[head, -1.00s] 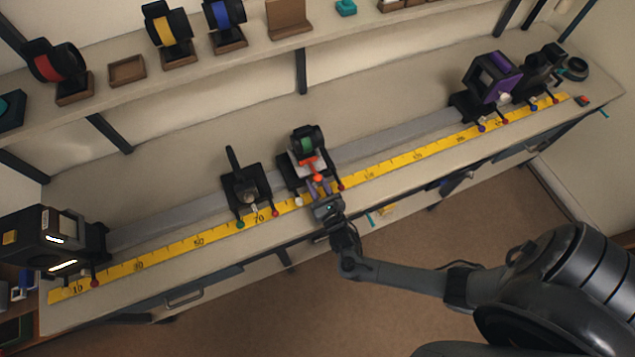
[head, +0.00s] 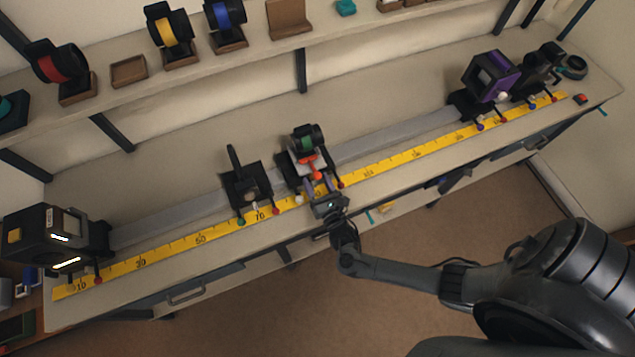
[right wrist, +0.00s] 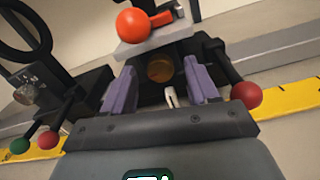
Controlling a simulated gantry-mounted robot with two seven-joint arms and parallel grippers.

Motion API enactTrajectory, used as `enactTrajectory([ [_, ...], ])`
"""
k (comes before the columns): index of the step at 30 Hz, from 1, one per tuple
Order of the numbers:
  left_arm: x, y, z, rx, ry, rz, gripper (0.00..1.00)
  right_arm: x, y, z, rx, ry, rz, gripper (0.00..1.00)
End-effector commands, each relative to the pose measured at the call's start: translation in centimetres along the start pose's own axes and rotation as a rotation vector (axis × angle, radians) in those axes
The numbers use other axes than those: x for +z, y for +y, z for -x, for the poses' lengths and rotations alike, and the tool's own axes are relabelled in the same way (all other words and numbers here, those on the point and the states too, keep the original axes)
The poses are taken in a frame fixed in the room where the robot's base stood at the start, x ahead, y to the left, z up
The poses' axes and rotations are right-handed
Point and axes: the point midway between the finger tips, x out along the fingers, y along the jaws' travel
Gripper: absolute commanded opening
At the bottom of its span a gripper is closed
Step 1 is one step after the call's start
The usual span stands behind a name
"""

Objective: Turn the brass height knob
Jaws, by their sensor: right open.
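The brass height knob (right wrist: 160,68) is a dim round disc on the front of a black carriage in the right wrist view. My right gripper (right wrist: 159,72) is open, with one purple finger on each side of the knob; I cannot tell whether they touch it. In the head view the right gripper (head: 322,187) reaches the front of the carriage, which bears the green-ringed lens (head: 303,141). A white-tipped pin (right wrist: 170,97) shows below the knob between the fingers. My left gripper is not in view.
An orange ball (right wrist: 132,26) sits just above the fingers and a red ball (right wrist: 246,95) to their right. A black holder (head: 246,186) stands left on the rail. The yellow ruler (head: 400,160) runs along the bench front. A purple-framed unit (head: 490,76) stands far right.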

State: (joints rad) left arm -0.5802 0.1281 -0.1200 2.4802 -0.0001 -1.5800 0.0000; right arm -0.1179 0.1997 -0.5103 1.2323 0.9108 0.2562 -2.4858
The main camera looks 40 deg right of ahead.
Motion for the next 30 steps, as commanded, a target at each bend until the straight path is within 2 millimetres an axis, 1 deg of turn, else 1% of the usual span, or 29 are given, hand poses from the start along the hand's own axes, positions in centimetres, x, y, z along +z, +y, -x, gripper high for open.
enactTrajectory([
  [4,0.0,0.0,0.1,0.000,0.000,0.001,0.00,0.0,0.0,0.7,0.001,0.001,0.000,0.59],
  [7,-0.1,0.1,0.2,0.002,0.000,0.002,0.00,0.0,0.0,1.9,0.001,0.002,0.001,0.59],
  [15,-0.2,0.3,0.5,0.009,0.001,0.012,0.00,-0.1,0.0,6.6,0.001,0.003,0.000,0.59],
  [21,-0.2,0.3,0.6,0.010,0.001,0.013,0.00,-0.1,0.0,9.3,0.001,0.002,0.000,0.59],
  [25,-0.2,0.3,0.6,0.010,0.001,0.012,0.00,0.0,0.0,10.3,0.000,0.000,0.000,0.59],
  [30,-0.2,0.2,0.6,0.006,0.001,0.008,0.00,0.0,0.0,10.8,0.000,0.000,0.000,0.59],
])
